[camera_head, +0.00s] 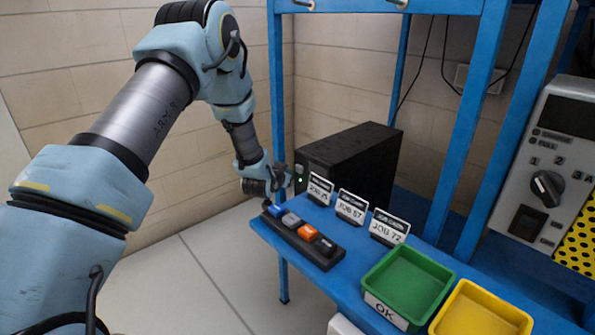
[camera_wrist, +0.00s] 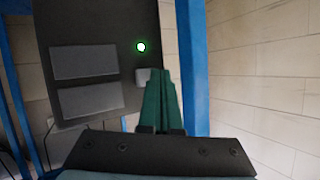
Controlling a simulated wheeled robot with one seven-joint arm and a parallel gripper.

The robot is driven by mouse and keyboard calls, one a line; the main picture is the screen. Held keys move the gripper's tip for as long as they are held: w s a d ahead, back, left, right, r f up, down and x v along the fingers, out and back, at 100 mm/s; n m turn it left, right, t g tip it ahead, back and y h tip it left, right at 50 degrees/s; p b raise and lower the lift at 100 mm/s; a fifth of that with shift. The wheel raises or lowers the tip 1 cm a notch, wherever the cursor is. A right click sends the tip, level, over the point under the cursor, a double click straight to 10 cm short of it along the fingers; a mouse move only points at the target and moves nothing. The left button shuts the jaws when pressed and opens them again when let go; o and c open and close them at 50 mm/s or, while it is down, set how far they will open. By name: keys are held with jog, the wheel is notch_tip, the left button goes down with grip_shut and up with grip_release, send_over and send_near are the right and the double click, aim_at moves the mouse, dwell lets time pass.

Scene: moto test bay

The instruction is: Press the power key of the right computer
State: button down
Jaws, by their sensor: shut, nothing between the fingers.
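One black computer (camera_head: 350,160) stands on the blue bench, its front facing left toward my arm. My gripper (camera_head: 286,178) is at its front. In the wrist view the computer's dark front panel (camera_wrist: 88,25) has two grey drive bays, a lit green lamp (camera_wrist: 141,47) and a small light grey key (camera_wrist: 148,76) below the lamp. My gripper's green fingers (camera_wrist: 162,75) are shut and empty, with their tips at the key's right side, covering part of it. Whether they touch the key I cannot tell. No second computer is in view.
On the blue bench (camera_head: 345,275) are a black strip with several coloured switches (camera_head: 303,236), several job cards (camera_head: 351,206), a green tray (camera_head: 439,278) and a yellow tray (camera_head: 440,325). Blue uprights (camera_head: 470,125) stand near the computer. A control panel (camera_head: 545,150) is at right.

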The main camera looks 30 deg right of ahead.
jog(key=shift+a, duration=0.1)
jog(key=shift+s+a, duration=0.25)
jog(key=shift+a, duration=0.95)
jog(key=shift+s+a, duration=0.2)
jog(key=shift+a, duration=1)
jog(key=s+a+r+n+g+y+p, duration=0.15)
jog(key=a+r+n+y, duration=0.35)
jog(key=a, duration=0.8)
jog(key=a+r+n+g+y+p, duration=0.15)
jog(key=a+r, duration=0.55)
jog(key=a, duration=0.7)
jog(key=s+a+r+n+g+y+p, duration=0.1)
jog(key=s+a+r+n+g, duration=0.1)
jog(key=s+a, duration=0.5)
jog(key=s+a+r+n+g+y+p, duration=0.1)
jog(key=s+a+r, duration=0.3)
jog(key=s+a, duration=0.4)
jog(key=shift+s+a+r+n+g+y+p, duration=0.3)
jog(key=shift+s+n+g+y, duration=0.4)
jog(key=shift+s, duration=0.5)
